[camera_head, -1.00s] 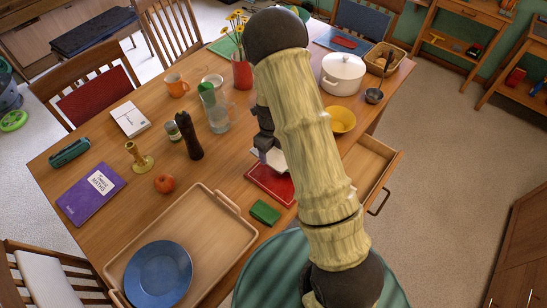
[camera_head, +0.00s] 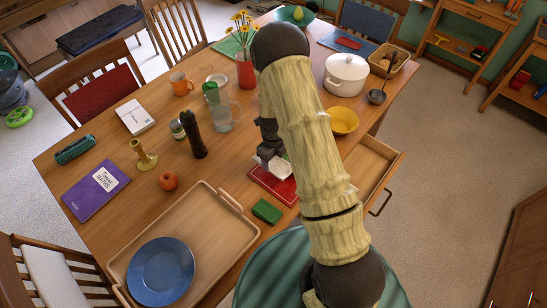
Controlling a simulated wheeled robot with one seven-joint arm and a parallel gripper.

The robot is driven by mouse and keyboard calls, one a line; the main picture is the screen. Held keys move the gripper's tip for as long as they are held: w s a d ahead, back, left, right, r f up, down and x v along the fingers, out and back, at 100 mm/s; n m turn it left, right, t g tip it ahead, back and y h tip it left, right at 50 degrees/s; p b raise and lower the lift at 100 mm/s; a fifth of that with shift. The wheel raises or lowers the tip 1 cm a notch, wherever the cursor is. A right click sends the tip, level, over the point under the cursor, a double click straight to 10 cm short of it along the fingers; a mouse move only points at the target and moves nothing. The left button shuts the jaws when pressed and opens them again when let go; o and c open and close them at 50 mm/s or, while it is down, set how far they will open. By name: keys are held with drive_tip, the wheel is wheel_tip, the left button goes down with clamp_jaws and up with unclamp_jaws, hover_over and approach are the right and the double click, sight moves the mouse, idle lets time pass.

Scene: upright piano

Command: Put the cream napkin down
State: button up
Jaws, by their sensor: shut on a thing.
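The cream napkin (camera_head: 281,168) shows as a small pale patch just below my gripper (camera_head: 268,161), above or on a red book or mat (camera_head: 268,186) on the table. My gripper is shut on the napkin; my arm hides part of both. I cannot tell whether the napkin touches the red surface.
On the wooden table (camera_head: 110,170), a green block (camera_head: 267,211) and a wooden tray (camera_head: 236,243) with a blue plate (camera_head: 160,270) lie near the red item. A pepper mill (camera_head: 195,135) stands left, a yellow bowl (camera_head: 344,121) right. A drawer (camera_head: 370,165) stands open at right.

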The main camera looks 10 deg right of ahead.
sight(273, 161)
drive_tip(key=shift+f, duration=0.35)
drive_tip(key=o, duration=1)
drive_tip(key=shift+r, duration=0.15)
wheel_tip(273, 161, up, 12)
drive_tip(key=shift+r+b, duration=0.25)
drive_tip(key=shift+b, duration=0.35)
